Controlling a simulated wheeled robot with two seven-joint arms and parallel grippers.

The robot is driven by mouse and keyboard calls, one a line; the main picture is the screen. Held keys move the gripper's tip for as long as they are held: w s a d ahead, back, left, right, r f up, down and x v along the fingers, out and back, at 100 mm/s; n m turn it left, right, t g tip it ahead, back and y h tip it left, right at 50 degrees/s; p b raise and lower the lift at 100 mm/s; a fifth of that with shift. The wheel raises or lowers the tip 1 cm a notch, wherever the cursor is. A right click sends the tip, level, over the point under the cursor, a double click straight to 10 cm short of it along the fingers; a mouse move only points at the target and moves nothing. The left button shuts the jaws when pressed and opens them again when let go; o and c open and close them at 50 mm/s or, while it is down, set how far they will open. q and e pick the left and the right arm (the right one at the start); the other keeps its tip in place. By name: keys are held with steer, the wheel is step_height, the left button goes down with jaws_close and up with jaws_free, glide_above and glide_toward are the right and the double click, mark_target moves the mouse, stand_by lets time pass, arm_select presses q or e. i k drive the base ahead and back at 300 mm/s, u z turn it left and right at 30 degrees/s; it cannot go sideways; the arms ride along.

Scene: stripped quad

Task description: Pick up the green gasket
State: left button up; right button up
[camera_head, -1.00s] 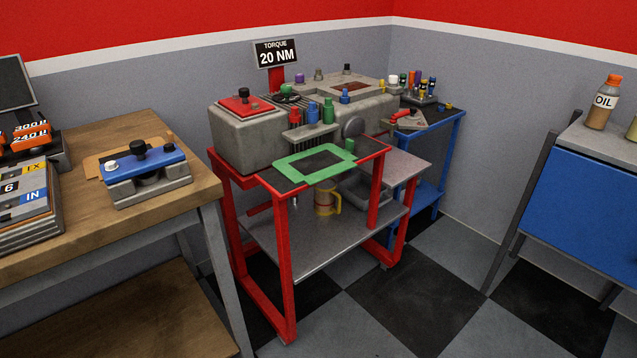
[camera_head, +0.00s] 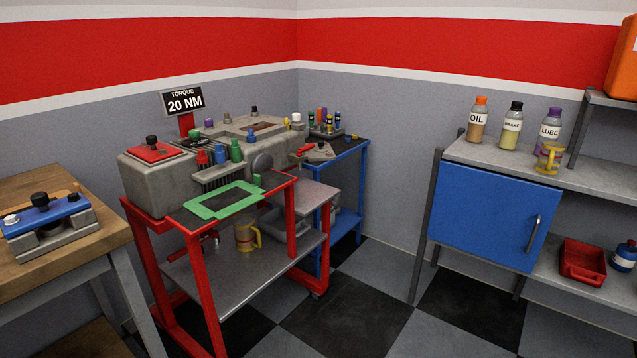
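The green gasket (camera_head: 203,209) is a flat rectangular frame with an open middle. It lies on the dark top of the red metal stand (camera_head: 283,187), at its front edge, in front of the grey engine block (camera_head: 152,186). A small green tab or block rises at its right end. Neither of my grippers shows in the head view.
A wooden bench (camera_head: 103,234) with a blue-topped device (camera_head: 45,220) stands at left. A blue cart (camera_head: 352,157) stands behind the red stand. At right are a blue cabinet door (camera_head: 490,215), shelves with bottles, and a red bin (camera_head: 583,262). The checkered floor between is clear.

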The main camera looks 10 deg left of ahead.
mark_target(220, 204)
steer(key=z, duration=0.5)
steer(key=i, duration=1.25)
steer(key=u, duration=0.7)
steer(key=i, duration=1)
steer(key=u, duration=0.95)
